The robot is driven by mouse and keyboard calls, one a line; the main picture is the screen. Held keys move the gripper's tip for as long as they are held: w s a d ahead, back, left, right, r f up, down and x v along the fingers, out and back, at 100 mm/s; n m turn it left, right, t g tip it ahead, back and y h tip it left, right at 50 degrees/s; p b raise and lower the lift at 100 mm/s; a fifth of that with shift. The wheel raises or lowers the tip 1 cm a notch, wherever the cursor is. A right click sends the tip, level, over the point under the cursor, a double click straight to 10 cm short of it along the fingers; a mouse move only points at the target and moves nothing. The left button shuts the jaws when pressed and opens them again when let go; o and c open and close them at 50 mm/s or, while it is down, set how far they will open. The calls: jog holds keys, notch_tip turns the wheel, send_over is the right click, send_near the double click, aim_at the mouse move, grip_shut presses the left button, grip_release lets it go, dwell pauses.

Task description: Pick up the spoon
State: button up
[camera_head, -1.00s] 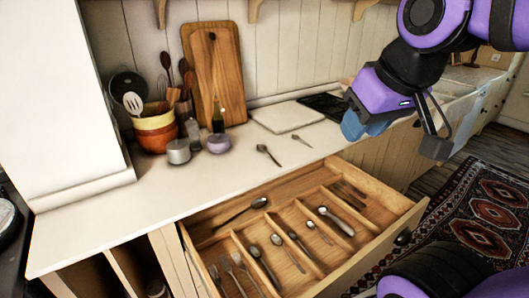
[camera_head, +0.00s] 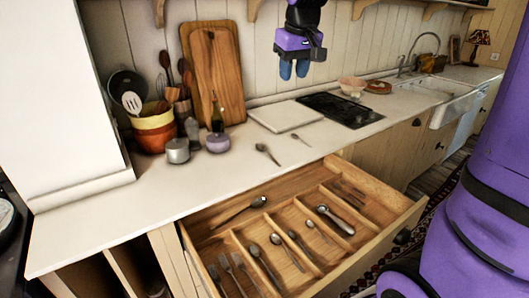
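A dark spoon (camera_head: 264,151) lies on the white countertop behind the open drawer. A smaller, thinner spoon-like utensil (camera_head: 301,139) lies to its right. Several more spoons lie in the drawer, among them one (camera_head: 242,211) in the back left compartment and a large one (camera_head: 337,221) toward the right. My gripper (camera_head: 293,70) hangs above the back of the counter, pointing down, well clear of the spoons. Its two blue fingers are apart, with nothing seen between them.
The wooden drawer (camera_head: 408,212) is pulled out, with dividers and forks at left. A white board (camera_head: 285,117) and dark hob (camera_head: 340,109) lie behind.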

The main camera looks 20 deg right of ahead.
jog(key=w+d+f+g, duration=0.15)
jog(key=w+f, duration=0.35)
jog(key=w, duration=0.6)
jog(key=g, duration=0.2)
send_over(268, 153)
notch_tip(268, 153, down, 24)
jog(key=shift+n+t, duration=0.25)
jog(key=shift+n, duration=0.15)
jog(key=shift+w+d+f, duration=0.1)
jog(key=shift+w+f, duration=0.05)
jog(key=shift+f, duration=5.6)
grip_shut()
